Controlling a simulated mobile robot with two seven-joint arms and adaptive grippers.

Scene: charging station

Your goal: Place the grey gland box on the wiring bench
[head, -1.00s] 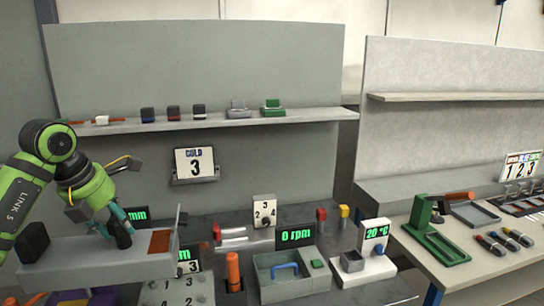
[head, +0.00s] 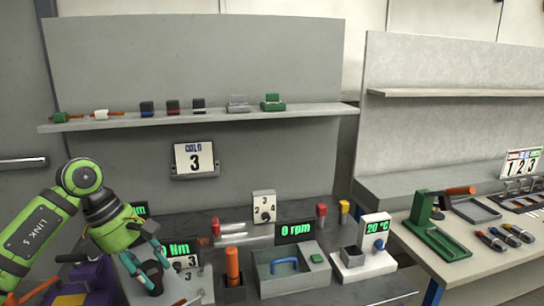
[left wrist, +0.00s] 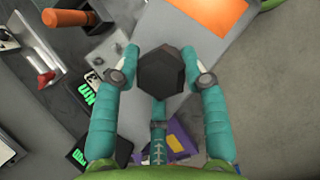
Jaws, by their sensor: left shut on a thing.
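A small grey box (head: 238,104) stands on the long back shelf beside a similar green box (head: 273,102); it looks like the grey gland box. My left gripper (head: 152,280) is low at the front left of the bench (head: 330,285), shut on the dark hexagonal knob of a grey slab (head: 180,286). In the left wrist view the teal fingertips press the knob (left wrist: 164,72) from both sides, and an orange patch (left wrist: 218,12) shows on the slab. The slab's lower part is cut off in the head view. My right gripper is not in view.
The bench carries a grey tray with a blue handle (head: 285,267), an orange-handled tool (head: 232,266) and a temperature display (head: 375,238). A side table with a green stand (head: 435,240) is at right. A purple object (head: 95,275) sits at lower left.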

